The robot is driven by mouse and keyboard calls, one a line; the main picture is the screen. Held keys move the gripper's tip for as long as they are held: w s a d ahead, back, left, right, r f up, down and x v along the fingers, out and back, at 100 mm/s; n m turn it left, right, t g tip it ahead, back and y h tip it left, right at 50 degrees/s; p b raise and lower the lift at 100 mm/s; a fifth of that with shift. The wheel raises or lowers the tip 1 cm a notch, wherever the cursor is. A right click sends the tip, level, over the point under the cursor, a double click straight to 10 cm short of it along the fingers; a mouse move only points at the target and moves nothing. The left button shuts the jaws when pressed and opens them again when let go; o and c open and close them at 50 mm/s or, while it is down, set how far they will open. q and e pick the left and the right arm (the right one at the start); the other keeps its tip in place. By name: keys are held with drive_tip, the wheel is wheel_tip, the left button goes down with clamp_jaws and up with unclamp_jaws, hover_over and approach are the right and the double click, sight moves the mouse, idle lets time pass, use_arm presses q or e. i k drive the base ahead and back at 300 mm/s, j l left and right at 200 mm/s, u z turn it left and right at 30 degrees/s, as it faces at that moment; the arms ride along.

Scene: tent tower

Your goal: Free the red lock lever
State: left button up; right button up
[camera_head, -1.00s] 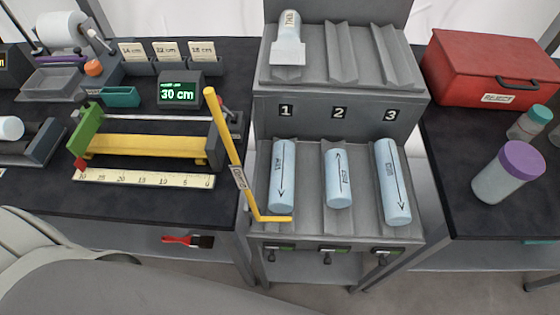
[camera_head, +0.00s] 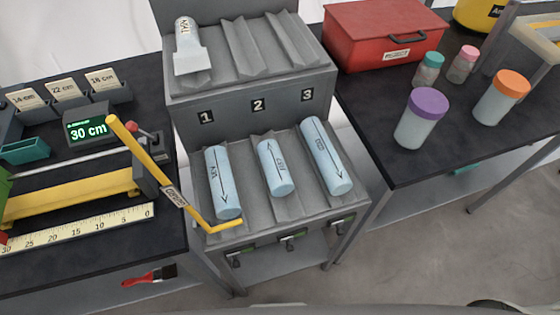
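No part plainly reads as a red lock lever. A small red knob (camera_head: 131,136) shows at the right end of the yellow-barred measuring fixture (camera_head: 110,188), partly behind a yellow hooked rod (camera_head: 150,165). The rod leans against the grey rack (camera_head: 262,128), and its bent foot lies by slot 1. Three small dark levers with green strips sit under the rack's front edge, such as the middle one (camera_head: 287,243); they do not look red. Neither of my grippers shows in the head view.
Blue cylinders lie in slots 1, 2 and 3, one in slot 2 (camera_head: 275,167). A red box (camera_head: 385,38) and lidded jars, one purple-topped (camera_head: 422,118), stand on the right bench. A red-handled brush (camera_head: 150,276) lies low at left. Open floor (camera_head: 440,245) is at lower right.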

sight(131, 127)
drive_tip(key=u, duration=1)
drive_tip(key=k+u, duration=0.25)
drive_tip(key=k+j, duration=0.05)
